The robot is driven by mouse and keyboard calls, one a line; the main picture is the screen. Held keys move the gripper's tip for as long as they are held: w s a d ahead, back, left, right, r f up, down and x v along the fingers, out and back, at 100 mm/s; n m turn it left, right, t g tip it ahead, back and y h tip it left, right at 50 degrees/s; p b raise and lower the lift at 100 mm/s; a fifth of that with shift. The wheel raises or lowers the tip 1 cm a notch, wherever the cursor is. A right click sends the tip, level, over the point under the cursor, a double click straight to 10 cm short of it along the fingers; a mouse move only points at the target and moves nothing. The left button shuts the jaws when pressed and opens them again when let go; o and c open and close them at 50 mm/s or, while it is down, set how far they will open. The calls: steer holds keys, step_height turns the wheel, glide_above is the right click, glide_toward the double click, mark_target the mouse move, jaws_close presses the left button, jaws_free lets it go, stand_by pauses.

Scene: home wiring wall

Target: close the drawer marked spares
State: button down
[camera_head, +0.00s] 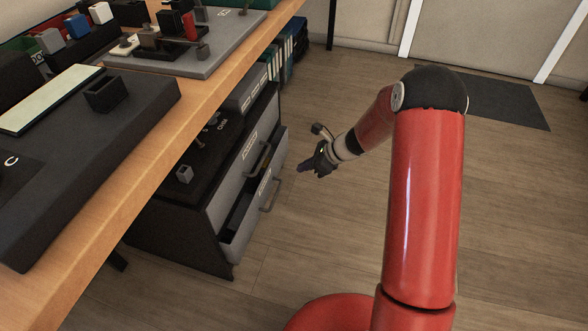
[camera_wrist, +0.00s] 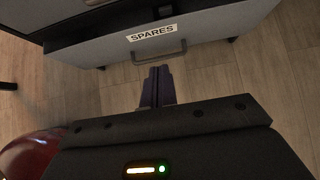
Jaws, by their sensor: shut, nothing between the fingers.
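The drawer marked spares (camera_wrist: 190,38) has a grey front with a white label and a bar handle (camera_wrist: 158,57) in the wrist view. In the head view, a lower drawer (camera_head: 243,228) of the cabinet under the bench stands partly pulled out, its dark inside showing. It appears to be the same drawer, but its label is too small to read there. My gripper (camera_head: 303,167) is in front of the cabinet, right of the drawer fronts. In the wrist view, my gripper's fingers (camera_wrist: 157,72) are together and empty, just short of the handle and apparently apart from it.
The cabinet (camera_head: 180,235) has another drawer (camera_head: 236,160) above the open one. The wooden bench (camera_head: 150,165) overhangs it, carrying trays and small parts. Binders (camera_head: 285,55) stand behind the cabinet. The wooden floor (camera_head: 320,240) right of the cabinet is clear.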

steer(key=c, duration=2)
jaws_free()
steer(key=shift+s+d+r, duration=0.1)
steer(key=shift+d+r, duration=0.1)
steer(key=o, duration=0.5)
steer(key=f+m+y, duration=0.1)
steer(key=f, duration=0.1)
steer(key=s+a+f+m, duration=0.1)
steer(key=f, duration=0.1)
steer(key=s+a+f+m+y+b, duration=0.1)
steer(key=f, duration=0.1)
steer(key=shift+s+f+m+g+y, duration=0.1)
steer(key=shift+m+g+y, duration=0.2)
step_height(320, 180, down, 13)
steer(key=s+a+m+t+y+b, duration=0.15)
steer(key=m+t+y, duration=0.25)
steer(key=m+t, duration=1.15)
steer(key=w+a+m+g, duration=0.1)
steer(key=a, duration=0.1)
steer(key=w+a+r+m+g, duration=0.1)
steer(key=m+g, duration=0.1)
steer(key=w+a+m+g+b, duration=0.1)
steer(key=w+a, duration=0.1)
steer(key=shift+a+r+g, duration=0.25)
steer(key=shift+a+r, duration=0.05)
steer(key=shift+a, duration=0.05)
jaws_close()
